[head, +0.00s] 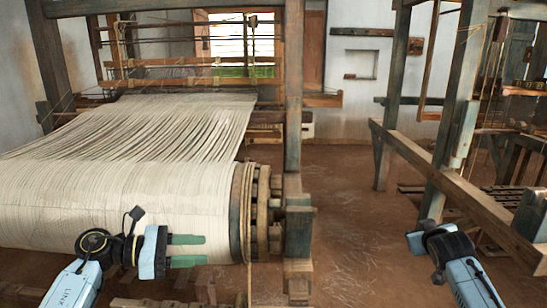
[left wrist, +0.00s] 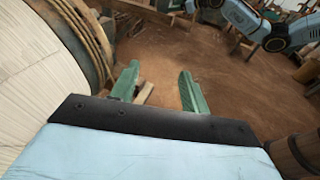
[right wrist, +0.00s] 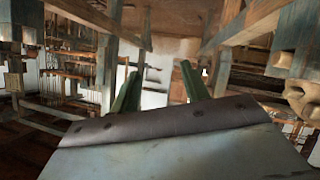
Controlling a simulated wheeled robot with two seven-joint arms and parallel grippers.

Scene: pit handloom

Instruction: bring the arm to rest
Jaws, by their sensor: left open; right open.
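My left gripper (head: 203,250) is in front of the cloth-covered beam (head: 110,205) of the loom in the head view. Its two green fingers point right and are apart. In the left wrist view, the left gripper (left wrist: 160,75) has clear space between its fingers, with the floor beyond. My right arm (head: 452,255) shows at the lower right of the head view, where its fingers cannot be made out. In the right wrist view, the right gripper (right wrist: 160,85) has its green fingers spread, with nothing between them.
Pale warp threads (head: 170,120) run back to the loom frame. The beam's rope-wound end (head: 245,215) and a post (head: 293,130) stand right of my left gripper. A second wooden frame (head: 455,180) stands behind my right arm. The brown floor (head: 350,220) between is clear.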

